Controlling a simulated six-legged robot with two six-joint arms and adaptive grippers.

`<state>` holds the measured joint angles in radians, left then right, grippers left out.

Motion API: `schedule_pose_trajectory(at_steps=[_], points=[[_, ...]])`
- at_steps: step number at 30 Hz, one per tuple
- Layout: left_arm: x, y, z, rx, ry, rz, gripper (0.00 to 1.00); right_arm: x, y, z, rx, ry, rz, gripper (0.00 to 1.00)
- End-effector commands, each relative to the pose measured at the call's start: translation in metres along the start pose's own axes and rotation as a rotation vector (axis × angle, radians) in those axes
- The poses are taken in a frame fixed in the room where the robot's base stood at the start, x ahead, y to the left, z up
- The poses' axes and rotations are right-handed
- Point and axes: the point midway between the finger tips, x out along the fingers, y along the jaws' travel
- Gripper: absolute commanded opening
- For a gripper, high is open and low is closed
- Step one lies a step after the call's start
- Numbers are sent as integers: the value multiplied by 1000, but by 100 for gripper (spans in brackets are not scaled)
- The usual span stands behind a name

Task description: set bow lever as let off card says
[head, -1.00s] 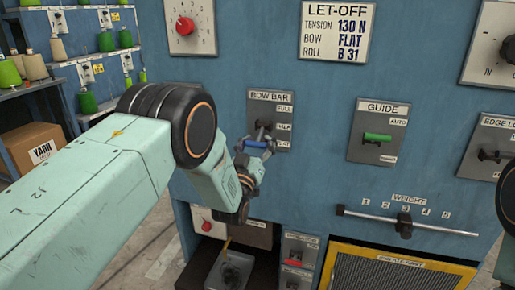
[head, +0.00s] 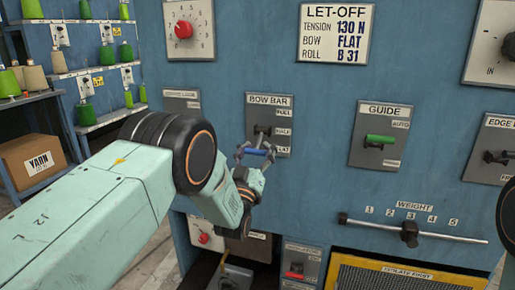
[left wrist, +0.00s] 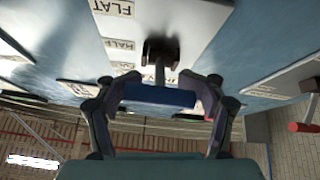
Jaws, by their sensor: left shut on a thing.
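The LET-OFF card (head: 322,33) reads TENSION 130 N, BOW FLAT, ROLL B 31. The BOW BAR plate (head: 267,112) is below it, left of centre, marked FULL at the top, HALF in the middle and FLAT at the bottom. Its lever has a blue handle (head: 257,152), which appears level with FLAT and stands out from the plate. My left gripper (head: 255,154) is shut on the blue handle. In the left wrist view the fingers sit at both ends of the blue handle (left wrist: 160,95), with the dark lever mount (left wrist: 160,50) beyond. My right gripper is out of view.
A GUIDE plate with a green handle (head: 379,140) is to the right. A WEIGHT bar (head: 440,234) runs below it. A red-handled lever (head: 294,273) is under the bow bar. Left of my arm are yarn shelves (head: 100,70) and a YARN box (head: 33,165).

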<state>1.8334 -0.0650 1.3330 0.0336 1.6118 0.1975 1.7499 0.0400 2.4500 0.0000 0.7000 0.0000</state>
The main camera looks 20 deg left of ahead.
Motion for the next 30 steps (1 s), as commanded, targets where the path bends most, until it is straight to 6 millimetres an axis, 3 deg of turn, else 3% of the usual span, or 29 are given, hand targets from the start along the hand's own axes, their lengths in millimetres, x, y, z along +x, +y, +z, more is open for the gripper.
schedule_pose_trajectory(at_steps=[2, 3, 14, 25, 30], points=[[-4, 0, 4, 2, -10, 0, 4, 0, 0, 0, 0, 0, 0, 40], [-4, 0, 4, 2, -10, 0, 62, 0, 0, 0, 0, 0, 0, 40], [-2, 0, 2, 1, -6, 0, 93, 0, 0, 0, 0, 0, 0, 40], [-3, 0, 1, 0, -4, 0, 93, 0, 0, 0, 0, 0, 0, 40], [-24, 0, 2, 0, -7, -1, 93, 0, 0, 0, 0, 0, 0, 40]])
